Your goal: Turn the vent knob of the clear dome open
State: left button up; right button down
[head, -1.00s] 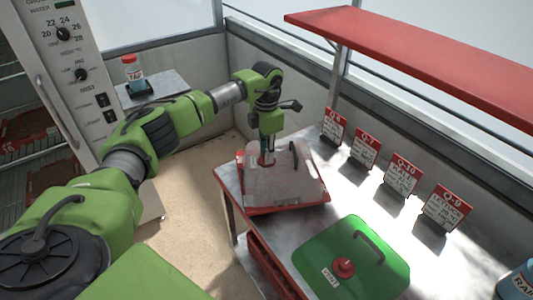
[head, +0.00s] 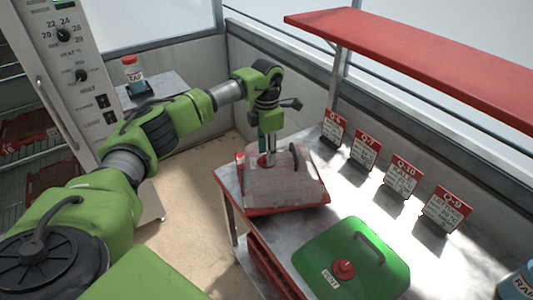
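The clear dome (head: 290,186) sits on a red tray (head: 318,208) at the left end of the metal bench. A dark handle (head: 294,153) stands on its top. Its red vent knob (head: 263,161) shows only in part, right under my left gripper (head: 266,155). The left gripper points down with its fingertips at the knob. I cannot tell whether the fingers are closed on it. My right gripper is not in view.
A green lid (head: 318,248) with a red knob and dark handle lies on the bench in front of the dome. Several red-topped label cards (head: 366,150) stand along the back. A red shelf (head: 430,55) hangs above. A blue bottle (head: 520,284) is at the right edge.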

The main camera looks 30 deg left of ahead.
pick_arm(q)
notch_tip(320, 180, up, 11)
dwell(0.3)
